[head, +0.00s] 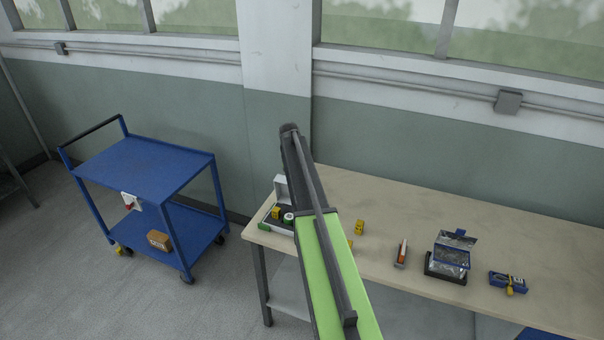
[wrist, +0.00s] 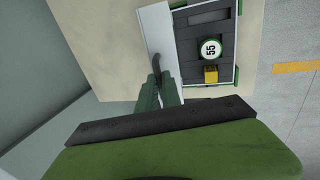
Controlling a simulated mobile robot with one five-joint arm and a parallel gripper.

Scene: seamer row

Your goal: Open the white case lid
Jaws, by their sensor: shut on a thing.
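The white case (head: 284,229) sits at the left end of the long table, partly hidden behind my arm. Its white lid (head: 280,187) stands raised at the back of the case. In the wrist view the lid (wrist: 153,28) is a pale strip along the left side of the open case (wrist: 238,60). My gripper (wrist: 161,80) has its green fingers close together at the lid, shut around a dark curved piece there that looks like its handle. My gripper is hidden in the head view.
A round item marked 55 (wrist: 211,49) and a yellow block (wrist: 211,74) lie inside the case. Right along the table (head: 480,215) are a yellow block (head: 360,227), an orange-and-white item (head: 401,253) and a blue-lidded box (head: 450,254). A blue cart (head: 145,168) stands left.

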